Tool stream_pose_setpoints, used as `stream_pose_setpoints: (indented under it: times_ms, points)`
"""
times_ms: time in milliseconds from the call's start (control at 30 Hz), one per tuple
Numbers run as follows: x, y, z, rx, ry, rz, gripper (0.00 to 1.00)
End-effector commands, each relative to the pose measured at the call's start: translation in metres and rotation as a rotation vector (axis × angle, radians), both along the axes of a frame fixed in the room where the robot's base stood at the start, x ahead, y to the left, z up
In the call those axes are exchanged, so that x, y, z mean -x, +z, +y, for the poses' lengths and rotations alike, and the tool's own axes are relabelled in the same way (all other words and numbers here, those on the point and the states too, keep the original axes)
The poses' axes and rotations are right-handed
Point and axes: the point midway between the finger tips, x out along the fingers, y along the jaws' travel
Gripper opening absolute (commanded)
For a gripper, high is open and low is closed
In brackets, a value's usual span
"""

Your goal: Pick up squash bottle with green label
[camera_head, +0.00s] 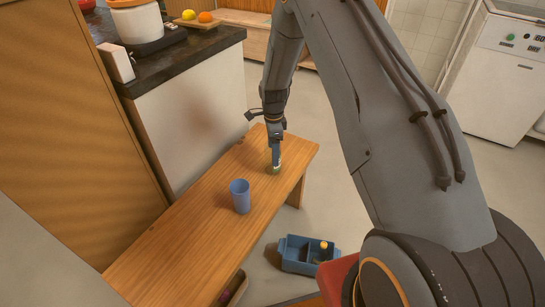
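A small greenish item with a pale part (274,168), perhaps the squash bottle, stands at the far end of the wooden bench. It is partly hidden by my gripper (276,155), and I cannot read a label on it. My gripper points down right over it, with the fingers at or around its upper part. The fingers are too small in view to tell whether they are open or shut on it.
A blue cup (240,197) stands mid-bench on the wooden bench (160,262). A blue divided bin (292,266) with a yellowish item (323,245) is on the floor at right. A dark counter (185,50) holding a pot (138,24) rises behind the bench.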

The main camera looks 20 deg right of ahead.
Motion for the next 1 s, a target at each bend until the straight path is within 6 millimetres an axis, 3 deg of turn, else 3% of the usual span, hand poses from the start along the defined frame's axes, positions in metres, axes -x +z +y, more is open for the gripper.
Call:
stream_pose_setpoints:
  times_ms: [267, 600, 867, 1000]
  points:
    - [0.000, -0.004, 0.001, 0.000, 0.001, -0.001, 0.71]
    - [0.000, -0.004, 0.001, 0.000, 0.001, -0.001, 0.20]
    - [-0.001, -0.001, 0.001, 0.000, 0.001, -0.002, 0.20]
    - [-0.001, 0.017, 0.001, 0.000, 0.001, -0.004, 0.20]
